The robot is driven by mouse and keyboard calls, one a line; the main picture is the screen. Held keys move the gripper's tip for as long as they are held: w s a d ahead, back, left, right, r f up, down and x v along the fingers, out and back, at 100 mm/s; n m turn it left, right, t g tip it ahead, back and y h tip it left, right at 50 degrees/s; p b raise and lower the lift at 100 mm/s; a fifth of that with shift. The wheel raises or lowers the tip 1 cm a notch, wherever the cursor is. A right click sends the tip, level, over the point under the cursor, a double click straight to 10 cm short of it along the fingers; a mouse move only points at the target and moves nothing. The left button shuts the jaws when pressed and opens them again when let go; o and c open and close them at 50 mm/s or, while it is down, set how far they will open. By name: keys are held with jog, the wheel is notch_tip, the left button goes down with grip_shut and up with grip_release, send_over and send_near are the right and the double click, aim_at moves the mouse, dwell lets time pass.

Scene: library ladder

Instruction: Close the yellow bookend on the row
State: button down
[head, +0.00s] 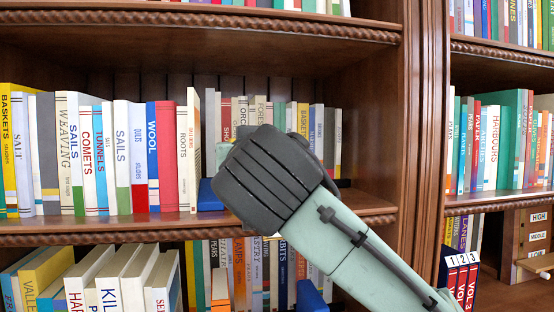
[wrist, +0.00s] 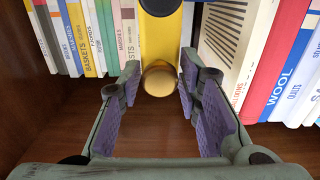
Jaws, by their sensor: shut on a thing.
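The yellow bookend (wrist: 161,45) shows in the wrist view as an upright yellow block with a brass-coloured knob (wrist: 160,80) on its front. My gripper (wrist: 159,88) is shut on the bookend's knob, one purple-padded finger on each side. The row's end book (wrist: 238,45) stands just right of the bookend in the wrist view, with a narrow dark gap visible between them. In the head view the row of books (head: 138,160) stands upright left of my gripper. There my gripper's dark wrist housing hides the bookend and the fingertips.
Several thinner books (head: 302,120) stand deeper on the same shelf, behind my gripper. A blue piece (head: 208,196) lies at the row's right end. The shelf's front edge (head: 120,229) and wooden side post (head: 423,110) bound the space. Shelf right of my gripper looks bare.

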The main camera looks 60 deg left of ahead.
jog(key=shift+s+a, duration=0.3)
jog(key=shift+s, duration=0.35)
jog(key=c, duration=1.4)
grip_release()
jog(key=shift+s, duration=0.15)
jog(key=shift+o, duration=0.2)
jog(key=v, duration=1.2)
